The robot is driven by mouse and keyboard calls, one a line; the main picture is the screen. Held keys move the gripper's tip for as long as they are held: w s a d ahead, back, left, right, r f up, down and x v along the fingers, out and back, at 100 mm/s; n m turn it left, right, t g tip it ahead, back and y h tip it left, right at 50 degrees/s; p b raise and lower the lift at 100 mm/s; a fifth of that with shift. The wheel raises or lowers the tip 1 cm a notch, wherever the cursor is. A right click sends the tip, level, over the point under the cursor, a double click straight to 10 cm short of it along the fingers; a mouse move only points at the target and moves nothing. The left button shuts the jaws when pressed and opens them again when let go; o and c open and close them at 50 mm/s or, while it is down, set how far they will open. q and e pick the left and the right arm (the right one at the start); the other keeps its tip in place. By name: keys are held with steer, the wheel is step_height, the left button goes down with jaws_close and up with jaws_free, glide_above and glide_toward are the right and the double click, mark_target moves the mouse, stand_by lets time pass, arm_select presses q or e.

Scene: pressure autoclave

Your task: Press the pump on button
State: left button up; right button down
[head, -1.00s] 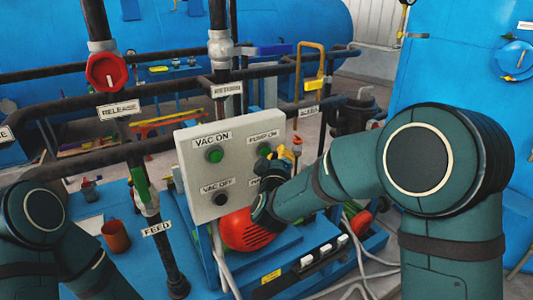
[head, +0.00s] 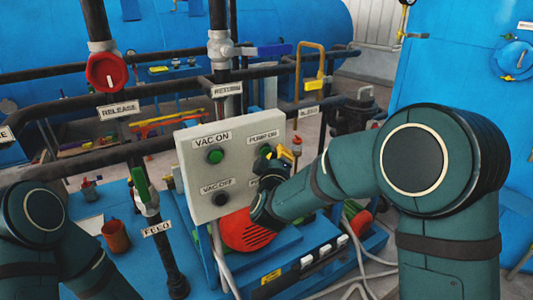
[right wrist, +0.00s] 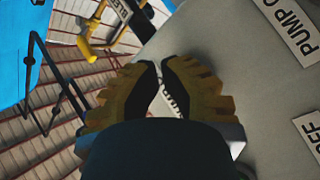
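The grey control panel (head: 200,165) stands upright in the head view. The pump on button (head: 265,150) is at its upper right, under the PUMP ON label (head: 263,137), and is partly covered by my right gripper. My right gripper (head: 284,153) has yellow fingers close in front of the panel beside this button; contact cannot be made out. In the right wrist view its fingertips (right wrist: 159,66) are drawn together with nothing held. That view shows the panel face (right wrist: 215,60) with part of a PUMP label (right wrist: 290,27), but not the button. My left gripper is out of view.
The VAC ON button (head: 215,156) is green and the VAC OFF button (head: 220,199) is dark, both on the panel's left side. Dark pipes (head: 60,108) run behind the panel. A yellow handle (head: 312,60) rises behind it. A red motor (head: 240,232) sits below.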

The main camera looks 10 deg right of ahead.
steer(key=shift+w+a, duration=0.1)
steer(key=shift+w, duration=0.15)
